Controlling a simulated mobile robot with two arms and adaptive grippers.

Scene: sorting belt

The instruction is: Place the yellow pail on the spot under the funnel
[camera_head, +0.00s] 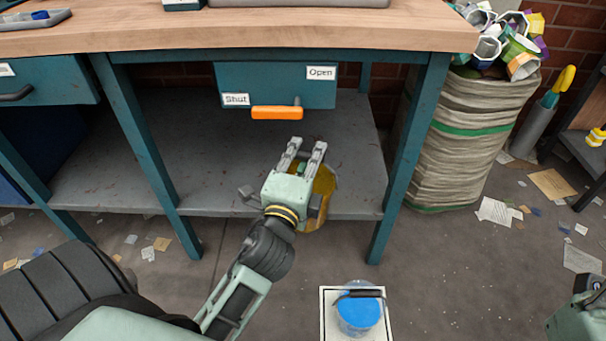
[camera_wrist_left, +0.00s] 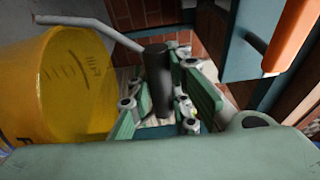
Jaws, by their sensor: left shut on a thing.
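The yellow pail (camera_head: 325,197) hangs at my left gripper (camera_head: 305,148), mostly hidden behind it in the head view. In the left wrist view the pail (camera_wrist_left: 75,85) fills the left side. Its wire handle runs to a dark grip, and the left jaws (camera_wrist_left: 165,95) are shut on that grip. The gripper is in front of the grey lower shelf (camera_head: 230,150), below and slightly right of the teal box (camera_head: 315,92) with "Open" and "Shut" labels. The box's orange lever (camera_head: 277,112) is at the "Shut" side. I cannot make out a funnel mouth or a marked spot.
A blue pail (camera_head: 358,312) stands on a white square (camera_head: 328,322) on the floor. Teal bench legs (camera_head: 412,150) flank the shelf opening. A full sack (camera_head: 462,130) stands to the right. Part of my right arm (camera_head: 578,318) shows at the right edge.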

